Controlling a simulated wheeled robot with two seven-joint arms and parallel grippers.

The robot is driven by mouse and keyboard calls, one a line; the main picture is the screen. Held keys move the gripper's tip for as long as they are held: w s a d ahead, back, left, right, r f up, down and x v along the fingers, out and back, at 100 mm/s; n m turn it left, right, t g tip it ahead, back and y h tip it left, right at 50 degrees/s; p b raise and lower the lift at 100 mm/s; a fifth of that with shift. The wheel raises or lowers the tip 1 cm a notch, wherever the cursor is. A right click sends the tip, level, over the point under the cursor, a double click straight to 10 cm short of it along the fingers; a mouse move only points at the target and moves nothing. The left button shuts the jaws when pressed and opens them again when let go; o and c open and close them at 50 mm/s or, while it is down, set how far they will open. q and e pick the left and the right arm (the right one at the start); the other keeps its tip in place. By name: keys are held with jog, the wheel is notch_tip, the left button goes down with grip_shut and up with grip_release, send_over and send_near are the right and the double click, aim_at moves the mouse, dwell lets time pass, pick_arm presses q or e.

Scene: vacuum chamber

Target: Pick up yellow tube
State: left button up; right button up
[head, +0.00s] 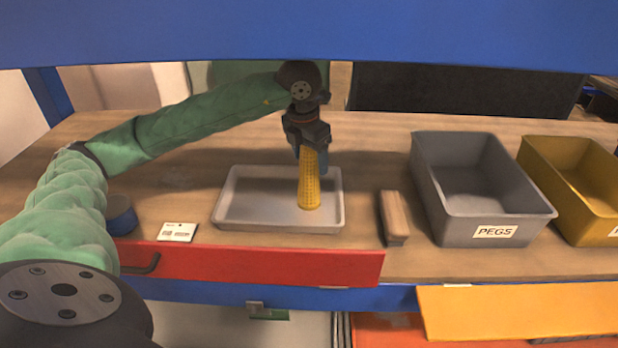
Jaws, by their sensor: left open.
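The yellow tube (309,186) is a textured, slightly tapered piece, wider at its lower end. It appears to stand nearly upright at the right part of the white tray (248,214). My left gripper (310,158) is open and points down at the top of the tube. Its blue fingertips are beside the tube's upper end, which is partly hidden by them. Whether the fingers touch the tube cannot be told. My right gripper is not in view.
A wooden block-like brush (393,214) lies right of the tray. A grey bin labelled PEGS (484,228) and a yellow bin (595,225) stand further right. A small white card (178,232) and a blue round object (122,222) are at left. A blue beam (300,35) crosses above.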

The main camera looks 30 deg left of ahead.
pick_arm(q)
jog(key=c, duration=1.3)
jog(key=shift+r, duration=0.15)
